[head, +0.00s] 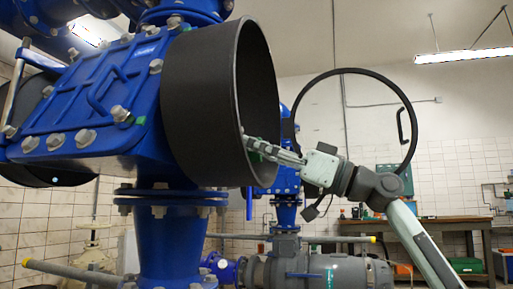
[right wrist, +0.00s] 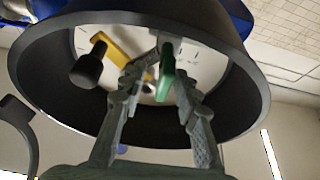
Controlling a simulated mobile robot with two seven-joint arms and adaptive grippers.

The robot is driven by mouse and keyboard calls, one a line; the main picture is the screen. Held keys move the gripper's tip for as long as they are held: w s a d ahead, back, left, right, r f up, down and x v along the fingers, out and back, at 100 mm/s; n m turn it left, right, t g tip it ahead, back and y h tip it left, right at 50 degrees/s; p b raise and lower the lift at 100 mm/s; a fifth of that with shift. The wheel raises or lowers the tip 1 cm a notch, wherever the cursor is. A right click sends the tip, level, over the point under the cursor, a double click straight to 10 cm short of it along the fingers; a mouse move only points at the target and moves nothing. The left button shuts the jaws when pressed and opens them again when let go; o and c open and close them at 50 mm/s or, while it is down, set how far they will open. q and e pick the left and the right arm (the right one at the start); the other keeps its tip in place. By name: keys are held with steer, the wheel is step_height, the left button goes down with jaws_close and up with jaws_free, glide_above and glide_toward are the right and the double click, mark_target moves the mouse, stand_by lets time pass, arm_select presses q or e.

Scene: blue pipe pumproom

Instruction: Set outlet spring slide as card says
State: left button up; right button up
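A wide black round housing (head: 205,105) sticks out from a blue valve body (head: 95,95), its mouth facing right. My right gripper (head: 262,147) reaches in at this mouth. In the right wrist view, the housing's black rim (right wrist: 55,55) surrounds a pale face with dark marks (right wrist: 190,55). A green piece (right wrist: 165,82) lies between the fingers of my right gripper (right wrist: 160,75), close to the right finger. The fingers look apart, with a gap on the left. A yellow lever (right wrist: 108,45) with a black knob (right wrist: 87,70) is left of them. No card can be made out. My left gripper is out of view.
A black ring-shaped cover (head: 345,71) with a handle stands open right of the housing, behind my right arm. Blue pipes (head: 165,245) and a grey pump (head: 320,272) are below. A workbench (head: 450,222) is at the back right.

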steer(key=v, duration=1.2)
stand_by(0.4)
